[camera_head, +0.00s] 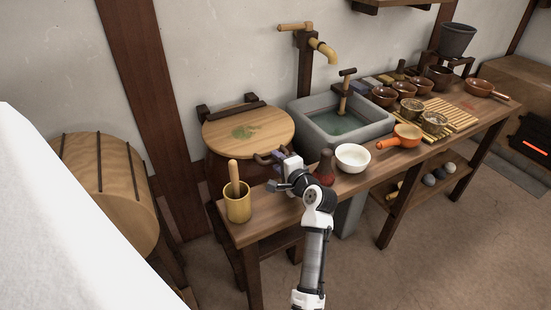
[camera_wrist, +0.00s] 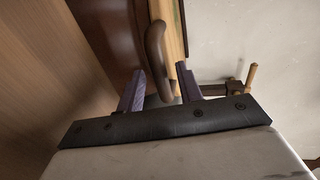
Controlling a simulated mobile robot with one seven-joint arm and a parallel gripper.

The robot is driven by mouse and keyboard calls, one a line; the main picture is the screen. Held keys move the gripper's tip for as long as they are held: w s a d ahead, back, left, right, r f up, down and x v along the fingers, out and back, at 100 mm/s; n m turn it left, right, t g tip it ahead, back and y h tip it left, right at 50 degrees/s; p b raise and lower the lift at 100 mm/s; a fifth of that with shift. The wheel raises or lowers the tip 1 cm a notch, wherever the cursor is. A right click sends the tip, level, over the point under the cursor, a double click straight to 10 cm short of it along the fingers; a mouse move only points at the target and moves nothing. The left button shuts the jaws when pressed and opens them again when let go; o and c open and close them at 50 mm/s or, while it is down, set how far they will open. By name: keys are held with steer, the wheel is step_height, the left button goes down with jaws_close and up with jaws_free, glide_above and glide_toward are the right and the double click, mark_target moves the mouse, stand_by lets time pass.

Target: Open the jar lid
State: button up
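The jar (camera_head: 221,172) is a large dark reddish-brown vessel behind the left end of the bench. Its round wooden lid (camera_head: 270,128) has a green patch on top and lies flat over the mouth, looking closed. A brown curved handle (camera_head: 263,158) is at the lid's front edge. My gripper (camera_head: 279,160) is at this handle. In the wrist view the handle (camera_wrist: 155,52) reaches between the two purple fingers of my gripper (camera_wrist: 160,80), which stand apart with gaps beside it. The lid's edge (camera_wrist: 172,28) shows beyond.
A mortar with pestle (camera_head: 238,205) stands left of my gripper on the bench (camera_head: 345,184). A dark red bottle (camera_head: 325,166) and a white bowl (camera_head: 352,158) are close on the right. The stone basin (camera_head: 362,137) stands right of the lid.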

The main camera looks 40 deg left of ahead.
steer(key=shift+x, duration=1.05)
jaws_close()
